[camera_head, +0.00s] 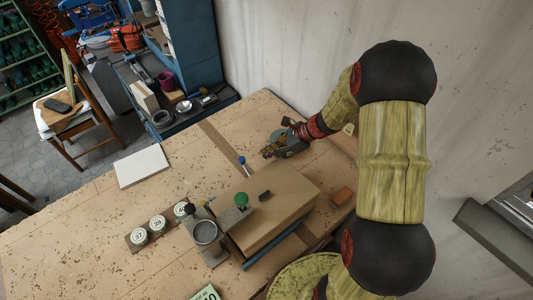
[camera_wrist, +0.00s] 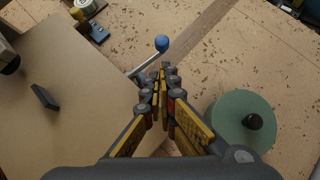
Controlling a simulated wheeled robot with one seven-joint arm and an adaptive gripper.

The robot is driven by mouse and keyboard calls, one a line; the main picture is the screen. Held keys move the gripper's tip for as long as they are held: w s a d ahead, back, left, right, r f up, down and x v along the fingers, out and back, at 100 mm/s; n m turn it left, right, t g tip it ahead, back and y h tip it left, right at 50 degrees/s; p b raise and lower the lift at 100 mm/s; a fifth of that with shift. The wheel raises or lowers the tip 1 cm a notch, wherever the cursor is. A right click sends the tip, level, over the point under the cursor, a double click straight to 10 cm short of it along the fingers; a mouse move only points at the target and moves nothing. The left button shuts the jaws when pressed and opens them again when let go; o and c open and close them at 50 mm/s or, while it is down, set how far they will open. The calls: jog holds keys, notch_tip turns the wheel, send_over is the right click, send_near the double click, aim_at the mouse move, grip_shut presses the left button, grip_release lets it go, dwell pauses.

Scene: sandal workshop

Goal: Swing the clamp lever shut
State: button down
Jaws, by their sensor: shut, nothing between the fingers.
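The clamp lever is a thin grey rod with a blue ball knob (camera_head: 242,160). In the head view it stands just beyond the far edge of a large tan block (camera_head: 285,205). In the wrist view the blue knob (camera_wrist: 162,43) is just past my fingertips, and the rod (camera_wrist: 147,64) slants down to the left toward the block's edge. My gripper (camera_head: 266,153) is shut and empty, a little right of the knob. In the wrist view its fingers (camera_wrist: 161,75) meet close to the rod; I cannot tell whether they touch. The lever's pivot is hidden.
A green disc with a black knob (camera_wrist: 243,125) lies right of my fingers. An orange-brown block (camera_head: 342,195) lies right.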

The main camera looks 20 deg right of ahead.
aim_at(248, 172)
jog(key=x, duration=0.7)
jog(key=shift+w+a+f, duration=0.15)
jog(key=shift+a+f, duration=0.05)
jog(key=shift+f, duration=0.05)
jog(key=shift+w+a+n+g+y, duration=0.2)
jog(key=shift+a+n, duration=0.1)
jog(key=shift+a, duration=0.1)
jog(key=shift+w+a+n+g+y, duration=0.1)
jog(key=shift+w+a+n+g, duration=0.1)
jog(key=shift+w+a+n, duration=0.15)
jog(key=shift+s, duration=0.2)
